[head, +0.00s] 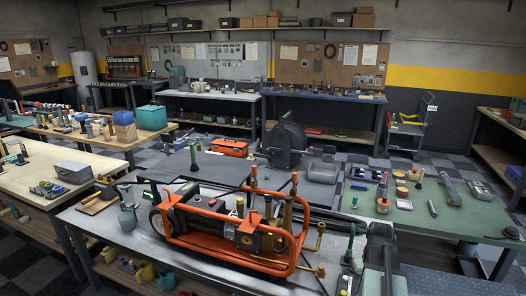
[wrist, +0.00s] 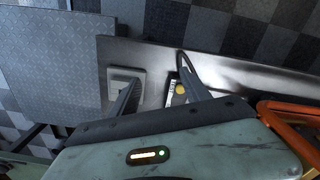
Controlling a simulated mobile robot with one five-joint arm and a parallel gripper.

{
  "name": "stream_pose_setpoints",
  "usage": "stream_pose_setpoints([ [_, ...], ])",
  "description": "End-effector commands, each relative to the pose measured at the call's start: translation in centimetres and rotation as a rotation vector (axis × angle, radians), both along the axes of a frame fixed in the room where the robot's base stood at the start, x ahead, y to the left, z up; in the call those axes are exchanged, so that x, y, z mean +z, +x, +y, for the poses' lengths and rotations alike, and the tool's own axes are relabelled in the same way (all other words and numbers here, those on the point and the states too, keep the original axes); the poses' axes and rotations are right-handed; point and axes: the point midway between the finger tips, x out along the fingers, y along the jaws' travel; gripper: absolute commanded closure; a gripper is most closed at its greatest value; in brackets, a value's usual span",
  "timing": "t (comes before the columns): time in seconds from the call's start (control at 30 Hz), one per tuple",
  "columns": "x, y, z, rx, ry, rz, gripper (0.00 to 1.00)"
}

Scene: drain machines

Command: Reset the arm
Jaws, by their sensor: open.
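My gripper (wrist: 160,68) is open and empty in the wrist view. Its two dark fingers stand apart over the edge of a metal-topped bench (wrist: 235,72). Part of my arm shows at the lower right in the head view, beside the orange-framed drain machine (head: 240,230); the fingers cannot be made out there. A pale square item (wrist: 119,76) lies by the left finger. A small item with a yellow round part (wrist: 180,89) shows by the right finger. An orange tube frame (wrist: 290,112) shows at the right of the wrist view.
A green-topped bench (head: 420,215) with several small tools stands to the right. A red toolbox (head: 230,148) and a large dark drum machine (head: 286,140) stand behind the orange machine. A checkered floor (wrist: 245,25) shows beyond the bench edge.

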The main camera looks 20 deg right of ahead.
Motion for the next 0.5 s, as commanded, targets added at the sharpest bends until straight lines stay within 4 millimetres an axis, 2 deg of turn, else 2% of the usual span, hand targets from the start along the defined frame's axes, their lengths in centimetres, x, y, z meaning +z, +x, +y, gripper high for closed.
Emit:
stream_pose_setpoints([
  [0.03, 1.0, 1.8, 3.2, 0.061, 0.000, 0.000, 0.45],
  [0.07, 1.4, 2.8, 5.2, 0.097, 0.000, 0.000, 0.45],
  [0.1, 2.0, 4.1, 8.3, 0.148, 0.000, 0.000, 0.45],
  [0.17, 2.8, 5.8, 13.2, 0.224, 0.000, 0.000, 0.45],
  [0.2, 3.3, 6.6, 16.5, 0.270, 0.000, 0.000, 0.45],
  [0.3, 4.4, 7.7, 24.1, 0.362, 0.000, 0.000, 0.45],
  [0.4, 5.1, 7.6, 30.1, 0.416, 0.000, 0.000, 0.45],
  [0.5, 5.6, 6.8, 34.1, 0.426, 0.000, 0.000, 0.45],
])
